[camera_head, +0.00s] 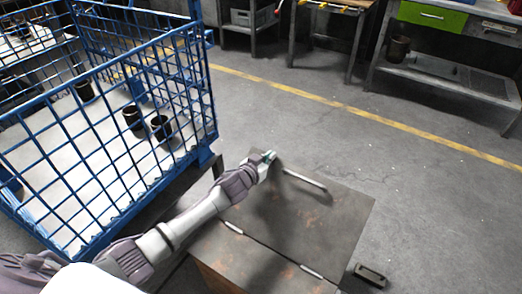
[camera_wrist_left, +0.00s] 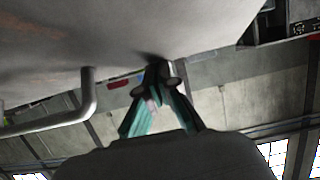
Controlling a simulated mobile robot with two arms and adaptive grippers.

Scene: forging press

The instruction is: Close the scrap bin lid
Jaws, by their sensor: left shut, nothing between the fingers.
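The scrap bin lid (camera_head: 315,211) is a dark, rust-stained metal plate. It lies about flat over the bin, with two hinges along its near side; I cannot tell whether it sits fully flush. A bar handle (camera_head: 304,180) stands on its far part, and it also shows in the left wrist view (camera_wrist_left: 88,100). The bin's rusty orange side (camera_head: 215,281) shows below. My left gripper (camera_head: 269,157) is shut and empty at the lid's far left corner, beside the handle. In the wrist view its fingertips (camera_wrist_left: 157,78) are close to the lid's surface; contact is unclear.
A blue wire cage (camera_head: 110,72) with several dark cups stands left of the bin, close to my left arm. A small dark object (camera_head: 371,274) is at the bin's right. Workbenches (camera_head: 445,80) line the back. The floor between, with a yellow line (camera_head: 340,106), is clear.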

